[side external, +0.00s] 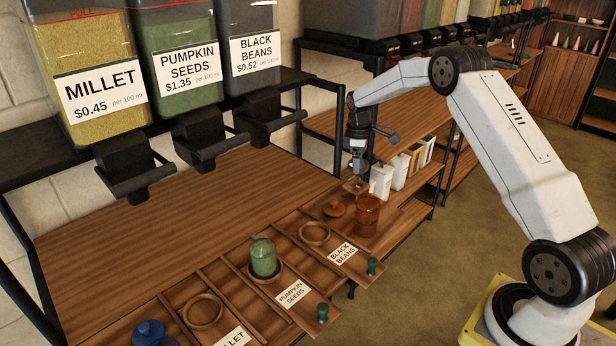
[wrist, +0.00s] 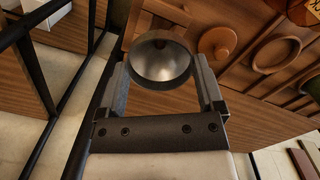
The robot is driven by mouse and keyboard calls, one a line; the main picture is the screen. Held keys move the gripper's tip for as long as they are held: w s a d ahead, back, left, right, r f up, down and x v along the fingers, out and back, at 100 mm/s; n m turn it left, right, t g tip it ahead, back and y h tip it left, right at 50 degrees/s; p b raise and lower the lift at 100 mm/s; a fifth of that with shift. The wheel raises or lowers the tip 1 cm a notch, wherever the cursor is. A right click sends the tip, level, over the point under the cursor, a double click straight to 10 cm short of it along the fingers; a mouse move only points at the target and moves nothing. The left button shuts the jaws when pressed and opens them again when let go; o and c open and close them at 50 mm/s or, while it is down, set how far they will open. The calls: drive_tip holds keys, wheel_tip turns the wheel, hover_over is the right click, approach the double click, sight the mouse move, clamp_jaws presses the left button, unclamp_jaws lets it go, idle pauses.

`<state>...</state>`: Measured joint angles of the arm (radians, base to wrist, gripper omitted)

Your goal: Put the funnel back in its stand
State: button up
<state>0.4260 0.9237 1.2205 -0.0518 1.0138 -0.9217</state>
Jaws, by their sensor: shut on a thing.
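My gripper (side external: 357,172) is shut on the funnel (side external: 355,186), above the back right end of the wooden bench. In the wrist view, the fingers of my gripper (wrist: 160,76) lie on either side of the round metal funnel (wrist: 161,62). Its shiny inside faces the camera, with a small dark hole near the top. The funnel's underside is hidden in the wrist view and small in the side view.
An orange-brown lid (side external: 335,208) and an amber jar (side external: 367,216) stand close by, near an empty wooden ring (side external: 315,233). A green jar (side external: 263,260) stands in another ring. White cartons (side external: 381,181) stand behind. Dispensers (side external: 203,140) overhang the bench's back left.

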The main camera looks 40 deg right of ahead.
drive_tip(key=shift+f, duration=2.2)
idle(1.3)
drive_tip(key=o, duration=0.8)
drive_tip(key=shift+r, duration=3.5)
drive_tip(key=shift+a, duration=0.1)
